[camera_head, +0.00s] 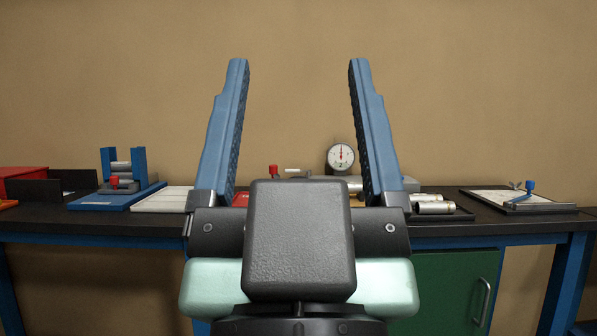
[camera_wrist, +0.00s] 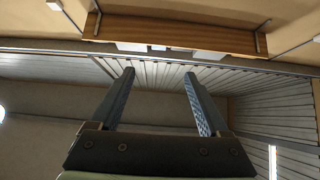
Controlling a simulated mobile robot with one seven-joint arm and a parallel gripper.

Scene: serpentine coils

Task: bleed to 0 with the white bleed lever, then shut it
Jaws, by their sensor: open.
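A round white-faced gauge (camera_head: 341,157) stands upright on the bench behind my gripper. Its needle looks close to vertical, but the scale is too small to read. A small pale bar (camera_head: 292,170), which may be the white bleed lever, shows left of the gauge beside a red knob (camera_head: 273,171). My gripper's palm hides most of the fitting under them. My gripper (camera_head: 298,65) points up in front of the bench, fingers wide apart and empty, touching nothing. In the wrist view the open gripper (camera_wrist: 158,73) has only ceiling and upper wall beyond it.
The dark bench (camera_head: 95,215) spans the view. A blue stand (camera_head: 125,180) and a pale tray (camera_head: 160,200) are on the left. Metal cylinders (camera_head: 435,207) and a board with a blue clamp (camera_head: 527,197) are on the right. A green cabinet (camera_head: 452,285) is below.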

